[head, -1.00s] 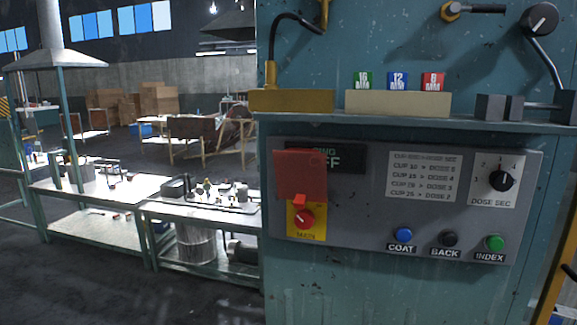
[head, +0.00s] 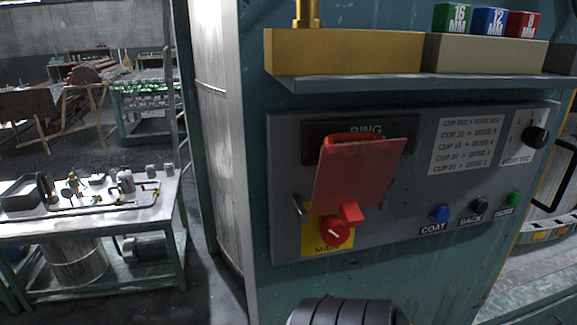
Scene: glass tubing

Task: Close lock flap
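The lock flap is a flat red plate (head: 358,177) on the grey control panel (head: 290,160), in the head view. Its upper edge overlaps the dark display reading RING (head: 403,128). Its lower edge is just above the round red MAIN knob (head: 335,231), which is on a yellow plate (head: 309,243). A small red block (head: 351,213) is between flap and knob. The flap looks tilted relative to the panel; I cannot tell how far it stands out. No gripper fingers show. A dark ribbed rounded part at the bottom centre may be mine; I cannot tell which arm.
Blue COAT (head: 439,213), black BACK (head: 479,204) and green INDEX (head: 513,198) buttons are right of the flap. A shelf (head: 420,82) above carries a yellow block (head: 345,52) and coloured size blocks. A bench with fittings (head: 90,223) stands at the left, beyond open floor.

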